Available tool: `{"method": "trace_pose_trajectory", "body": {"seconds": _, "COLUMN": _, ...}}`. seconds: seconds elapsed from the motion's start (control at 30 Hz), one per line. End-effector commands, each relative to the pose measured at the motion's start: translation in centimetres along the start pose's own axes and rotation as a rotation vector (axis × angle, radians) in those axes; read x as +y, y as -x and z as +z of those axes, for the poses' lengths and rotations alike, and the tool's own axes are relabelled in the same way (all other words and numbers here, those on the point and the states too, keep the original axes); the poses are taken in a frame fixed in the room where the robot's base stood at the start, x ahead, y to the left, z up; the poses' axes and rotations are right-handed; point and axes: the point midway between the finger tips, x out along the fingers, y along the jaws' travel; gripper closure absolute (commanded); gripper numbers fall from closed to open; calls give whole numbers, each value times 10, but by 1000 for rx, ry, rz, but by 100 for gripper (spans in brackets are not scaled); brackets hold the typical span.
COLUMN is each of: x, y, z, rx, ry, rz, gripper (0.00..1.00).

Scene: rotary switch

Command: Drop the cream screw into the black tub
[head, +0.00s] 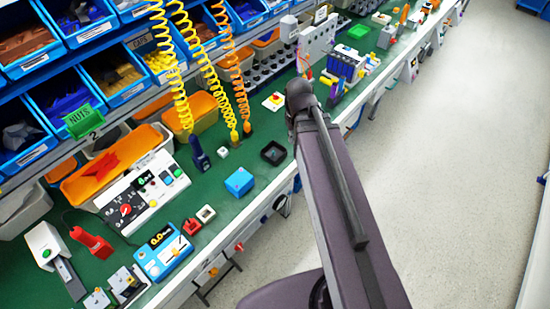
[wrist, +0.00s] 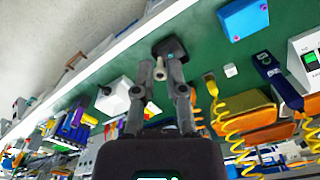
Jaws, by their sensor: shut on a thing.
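My gripper (wrist: 159,80) is in the wrist view with its two fingers shut on a small cream screw (wrist: 159,70), held between the fingertips. In the head view the black tub (head: 273,153) stands on the green bench, left of my arm, and looks empty. There, my arm hides the fingers and the screw. The screw appears apart from the tub; its height above it is hard to tell.
A blue box (head: 239,182) and a small white cube (head: 223,152) stand near the tub on the green bench. Coiled yellow cables (head: 203,68) hang to the left. A red-knobbed switch box (head: 274,101) sits behind. The bench's front edge is close.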

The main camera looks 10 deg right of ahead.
Motion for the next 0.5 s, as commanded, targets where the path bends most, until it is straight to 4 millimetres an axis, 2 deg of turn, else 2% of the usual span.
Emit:
{"method": "trace_pose_trajectory", "body": {"seconds": 0.03, "x": -5, "y": -14, "z": -3, "rx": 0, "ry": 11, "rz": 0, "gripper": 100}}
{"method": "trace_pose_trajectory", "body": {"seconds": 0.5, "x": -54, "y": -92, "z": -23, "rx": 0, "ry": 123, "rz": 0, "gripper": 100}}
